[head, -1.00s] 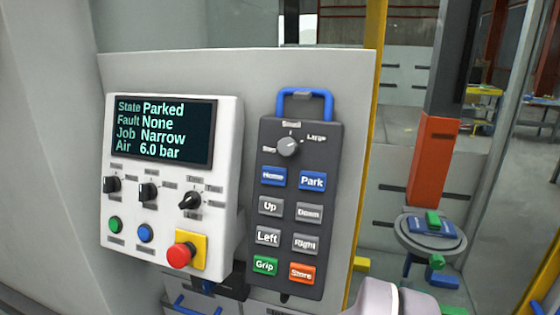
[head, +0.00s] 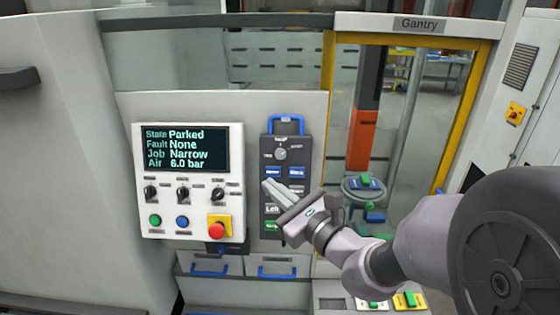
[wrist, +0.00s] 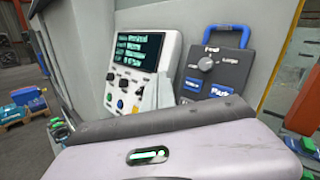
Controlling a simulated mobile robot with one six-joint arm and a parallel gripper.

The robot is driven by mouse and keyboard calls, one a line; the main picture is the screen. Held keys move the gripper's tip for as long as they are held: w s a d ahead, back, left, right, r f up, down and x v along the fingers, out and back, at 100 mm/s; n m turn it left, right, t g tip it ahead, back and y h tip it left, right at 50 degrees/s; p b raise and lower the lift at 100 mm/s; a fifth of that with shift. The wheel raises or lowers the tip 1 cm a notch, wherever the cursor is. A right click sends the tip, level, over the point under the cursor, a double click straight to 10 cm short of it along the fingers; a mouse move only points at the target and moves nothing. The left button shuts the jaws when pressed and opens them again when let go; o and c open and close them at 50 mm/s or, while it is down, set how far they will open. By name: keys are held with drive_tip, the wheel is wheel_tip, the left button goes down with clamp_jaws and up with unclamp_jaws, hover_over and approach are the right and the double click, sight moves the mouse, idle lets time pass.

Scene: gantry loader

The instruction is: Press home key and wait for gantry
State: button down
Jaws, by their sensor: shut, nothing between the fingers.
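The dark pendant (head: 305,150) with a blue top handle hangs on the grey panel, right of the control box. Its blue Home key (head: 271,172) is at the upper left of the key block, and also shows in the wrist view (wrist: 193,84). The blue Park key (head: 297,172) is beside it. My gripper (head: 267,185) is shut and empty, its fingertips in front of the pendant just below the Home key; contact cannot be told. The fingers hide some lower keys. The display (head: 186,149) reads State Parked, Fault None, Job Narrow, Air 6.0 bar.
A red emergency stop button (head: 217,230) sits at the lower right of the control box. The yellow-framed Gantry window (head: 425,110) is on the right, with a round stand (head: 350,195) behind it. Blue-handled drawers (head: 210,265) are below.

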sight(273, 172)
drive_tip(key=shift+w, duration=0.2)
drive_tip(key=shift+w+d+f+b, duration=0.15)
drive_tip(key=shift+w+f, duration=0.35)
drive_tip(key=shift+w, duration=0.85)
drive_tip(key=shift+w+a+f+b, duration=0.15)
drive_tip(key=shift+w+f, duration=0.35)
drive_tip(key=shift+w, duration=0.8)
drive_tip(key=shift+w+d+f+b, duration=0.15)
drive_tip(key=shift+w+f, duration=0.35)
drive_tip(key=shift+w, duration=0.85)
drive_tip(key=shift+w+f, duration=0.15)
drive_tip(key=shift+w, duration=0.2)
